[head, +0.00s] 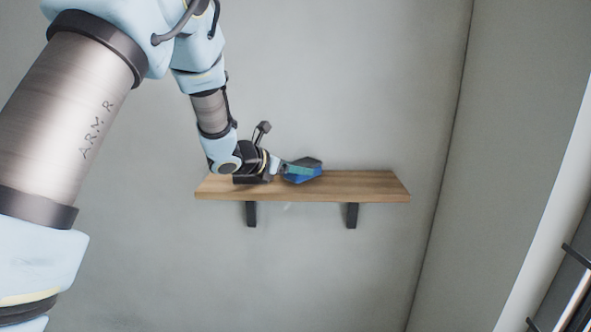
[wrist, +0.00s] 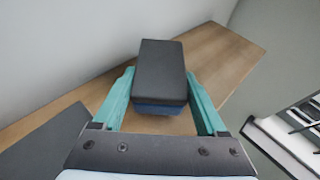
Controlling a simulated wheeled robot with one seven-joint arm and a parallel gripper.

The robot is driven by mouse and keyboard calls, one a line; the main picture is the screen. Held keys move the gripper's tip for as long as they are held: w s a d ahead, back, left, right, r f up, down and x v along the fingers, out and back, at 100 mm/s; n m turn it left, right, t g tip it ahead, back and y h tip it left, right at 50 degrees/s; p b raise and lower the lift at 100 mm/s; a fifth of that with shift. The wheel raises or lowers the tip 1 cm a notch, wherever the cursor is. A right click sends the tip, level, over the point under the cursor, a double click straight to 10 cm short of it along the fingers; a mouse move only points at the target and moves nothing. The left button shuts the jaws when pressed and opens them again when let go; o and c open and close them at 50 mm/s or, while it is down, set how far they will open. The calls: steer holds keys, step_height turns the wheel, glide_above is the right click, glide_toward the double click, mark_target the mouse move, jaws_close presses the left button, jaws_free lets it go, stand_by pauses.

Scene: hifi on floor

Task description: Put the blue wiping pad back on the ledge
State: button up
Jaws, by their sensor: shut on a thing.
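The blue wiping pad (head: 305,178) has a dark top and a blue lower part. In the wrist view the pad (wrist: 162,72) sits between the two teal fingers of my gripper (wrist: 161,78), which is shut on its sides. In the head view my gripper (head: 300,169) reaches in from the left and holds the pad at the middle of the wooden ledge (head: 370,185). The ledge also shows under the pad in the wrist view (wrist: 222,52). I cannot tell whether the pad's underside touches the wood.
A flat dark grey thing (wrist: 42,152) lies at the lower left of the wrist view, beside my gripper. The ledge's right part is bare. A grey wall (head: 330,80) stands behind the ledge, and two black brackets (head: 352,215) hold it from below.

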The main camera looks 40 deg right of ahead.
steer(key=shift+f, duration=0.4)
steer(key=shift+f, duration=0.15)
steer(key=o, duration=1.3)
steer(key=shift+a+r, duration=0.2)
steer(key=b+v, duration=0.3)
steer(key=v, duration=0.9)
steer(key=s+a+f+m+y, duration=0.2)
steer(key=a+f+m+y, duration=0.2)
steer(key=a, duration=1)
steer(key=s+a+f+m+y, duration=0.2)
steer(key=a+f+m+y, duration=0.2)
steer(key=a+m, duration=0.5)
steer(key=s+a+f+m+y, duration=0.2)
steer(key=a+f+m+y, duration=0.2)
steer(key=a, duration=1.5)
steer(key=shift+s+a+f+m+y, duration=0.1)
steer(key=shift+m+y, duration=0.2)
steer(key=shift+m, duration=0.55)
steer(key=shift+f+m+y, duration=0.1)
steer(key=shift+m+y, duration=0.2)
steer(key=shift+m, duration=0.55)
